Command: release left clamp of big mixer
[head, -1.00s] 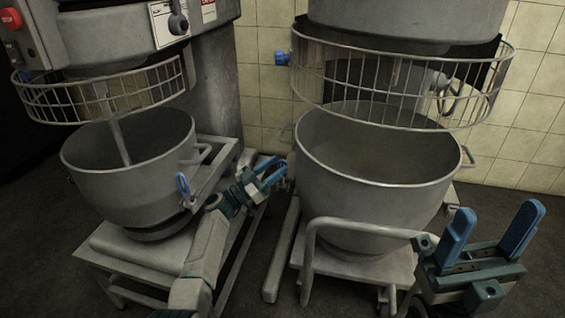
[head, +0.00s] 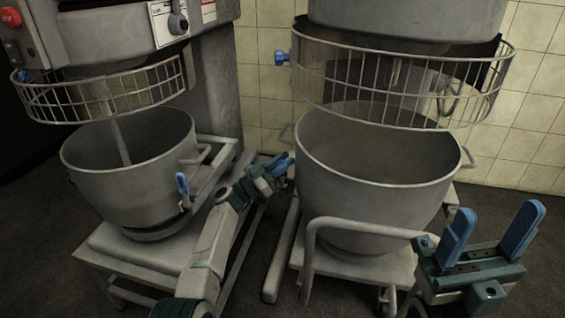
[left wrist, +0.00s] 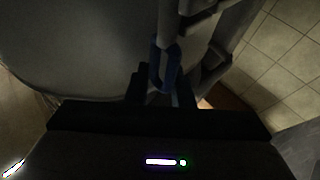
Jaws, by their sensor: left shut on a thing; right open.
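The big mixer's bowl (head: 370,200) stands in the right half of the head view, under its wire guard (head: 400,85). My left gripper (head: 281,165) is at the left side of this bowl. The left wrist view shows a blue loop-shaped clamp handle (left wrist: 165,66) between its dark fingers, beside a grey bowl wall (left wrist: 75,50). The gripper is shut on this handle. In the head view I cannot make out the clamp apart from the blue fingers. My right gripper (head: 497,215) is open and empty, at the right front of the big mixer.
A smaller mixer's bowl (head: 130,165) with a blue clamp handle (head: 182,184) stands at left, close to my left arm. A tubular handle (head: 340,224) rises in front of the big bowl. A tiled wall (head: 262,105) is behind.

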